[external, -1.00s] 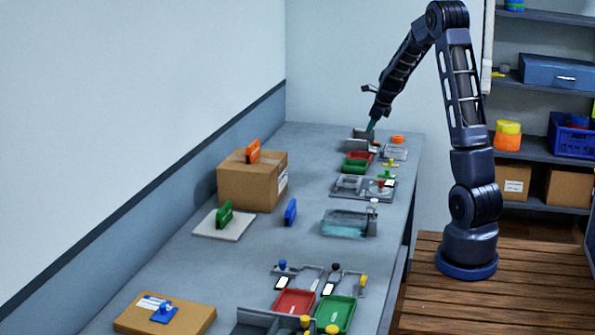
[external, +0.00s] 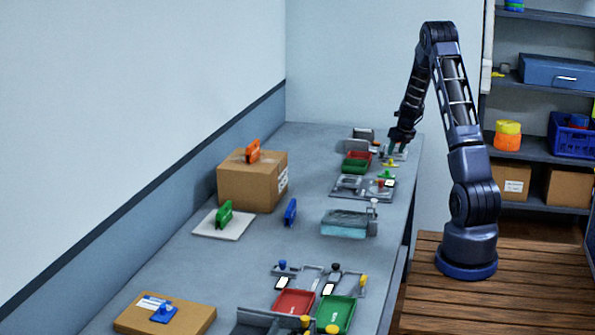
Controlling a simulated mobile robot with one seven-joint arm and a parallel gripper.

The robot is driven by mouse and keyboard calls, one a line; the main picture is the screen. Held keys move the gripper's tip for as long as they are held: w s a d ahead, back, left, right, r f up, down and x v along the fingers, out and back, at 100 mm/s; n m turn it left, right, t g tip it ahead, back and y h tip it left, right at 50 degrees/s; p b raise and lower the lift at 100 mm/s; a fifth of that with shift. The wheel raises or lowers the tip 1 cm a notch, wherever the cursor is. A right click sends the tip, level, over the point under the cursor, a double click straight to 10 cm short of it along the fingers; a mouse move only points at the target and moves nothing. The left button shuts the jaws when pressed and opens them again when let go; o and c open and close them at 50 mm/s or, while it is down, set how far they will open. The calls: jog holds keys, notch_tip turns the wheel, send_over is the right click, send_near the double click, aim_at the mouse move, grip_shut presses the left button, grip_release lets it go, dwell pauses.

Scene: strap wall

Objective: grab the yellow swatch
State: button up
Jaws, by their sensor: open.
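My gripper (external: 396,150) points down over the far right end of the grey bench, low above a small clear-and-grey item. Its fingers are too small to make out clearly, and I see nothing held in it. A small yellow piece (external: 389,163) lies just in front of and below the gripper, apart from it as far as I can tell. I cannot tell which of these, if either, is the yellow swatch.
Red and green trays (external: 356,163) stand left of the gripper. A grey fixture plate (external: 348,189) and a clear blue tub (external: 344,229) lie nearer. A cardboard box (external: 245,185) stands at the left by the wall.

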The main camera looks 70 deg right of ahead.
aim_at(391, 162)
jog(key=shift+x, duration=2.8)
jog(key=shift+w+r, duration=0.1)
grip_shut()
